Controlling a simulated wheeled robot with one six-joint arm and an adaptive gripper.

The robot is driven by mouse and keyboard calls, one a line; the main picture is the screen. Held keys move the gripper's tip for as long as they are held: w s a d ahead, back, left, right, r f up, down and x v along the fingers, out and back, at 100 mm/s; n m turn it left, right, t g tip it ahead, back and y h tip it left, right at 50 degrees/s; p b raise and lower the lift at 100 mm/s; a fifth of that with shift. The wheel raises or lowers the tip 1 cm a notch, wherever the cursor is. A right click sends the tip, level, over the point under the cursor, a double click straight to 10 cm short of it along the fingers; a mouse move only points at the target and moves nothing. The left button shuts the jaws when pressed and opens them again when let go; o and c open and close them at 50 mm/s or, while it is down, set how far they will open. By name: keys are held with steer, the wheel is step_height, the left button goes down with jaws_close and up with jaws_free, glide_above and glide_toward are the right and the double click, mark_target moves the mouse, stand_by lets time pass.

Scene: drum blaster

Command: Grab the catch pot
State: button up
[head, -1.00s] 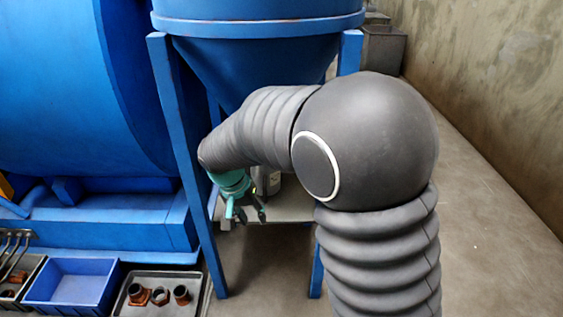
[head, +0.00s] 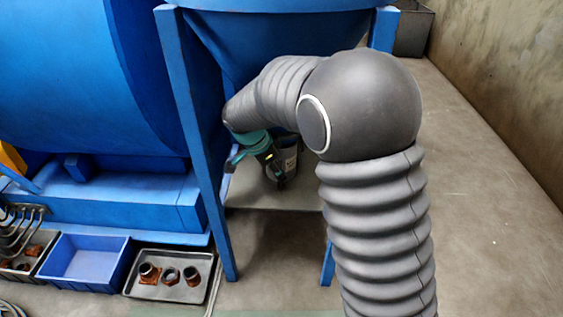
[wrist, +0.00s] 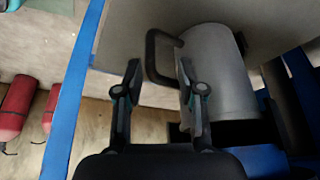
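The catch pot (wrist: 222,78) is a grey cylinder with a dark side handle (wrist: 152,58) in the wrist view. In the head view the pot (head: 291,160) shows dark, standing on a shelf under the blue hopper, partly covered by my arm and gripper. My gripper (wrist: 160,72) is open at the handle. In the wrist view the handle's bar appears between the two fingertips, with the right finger close to the pot's wall. I cannot tell whether either finger touches. In the head view my gripper (head: 268,163) is just in front of the pot.
Blue hopper legs (head: 196,140) frame the pot on both sides. The pale shelf (head: 270,196) lies under it. A blue bin (head: 85,262) and a grey tray (head: 205,290) with rusty fittings stand at lower left. The floor to the right (head: 480,200) is clear.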

steer(key=x, duration=0.5)
steer(key=shift+s, duration=0.2)
steer(key=shift+a, duration=0.1)
steer(key=shift+c, duration=0.2)
jaws_close()
